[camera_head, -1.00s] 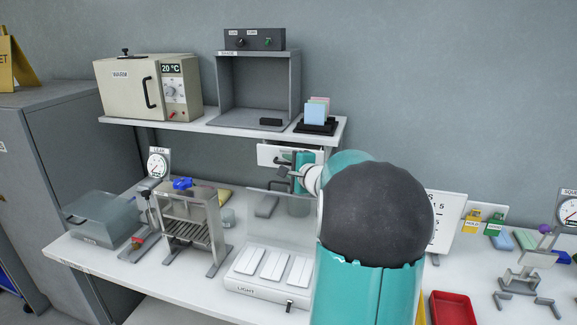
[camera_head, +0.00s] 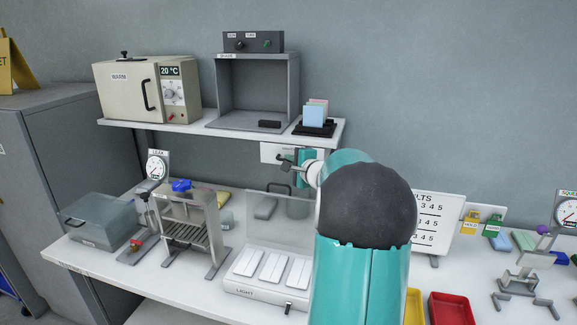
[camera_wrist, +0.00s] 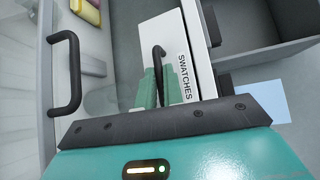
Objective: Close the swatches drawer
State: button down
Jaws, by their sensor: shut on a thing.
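The swatches drawer (camera_head: 270,152) has a white front and hangs just under the right part of the shelf. In the wrist view its front (camera_wrist: 203,75) carries the label SWATCHES and a black bar handle (camera_wrist: 159,58). My gripper (camera_wrist: 156,84) has its green fingers closed around that handle. In the head view my gripper (camera_head: 300,160) is at the drawer front, and my arm hides part of it. The drawer front looks close under the shelf edge; any small gap behind it cannot be told.
The shelf (camera_head: 185,127) above holds an oven (camera_head: 125,90), an open grey box (camera_head: 258,90) and a swatch holder (camera_head: 315,129). Below, a clear panel (camera_head: 275,207), a light box (camera_head: 265,270) and a metal rack (camera_head: 188,215) stand on the white bench.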

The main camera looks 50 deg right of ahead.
jog(key=shift+d+r, duration=0.15)
jog(key=shift+d, duration=0.05)
jog(key=c, duration=1.5)
grip_release()
jog(key=shift+w+d, duration=0.15)
jog(key=v, duration=1.4)
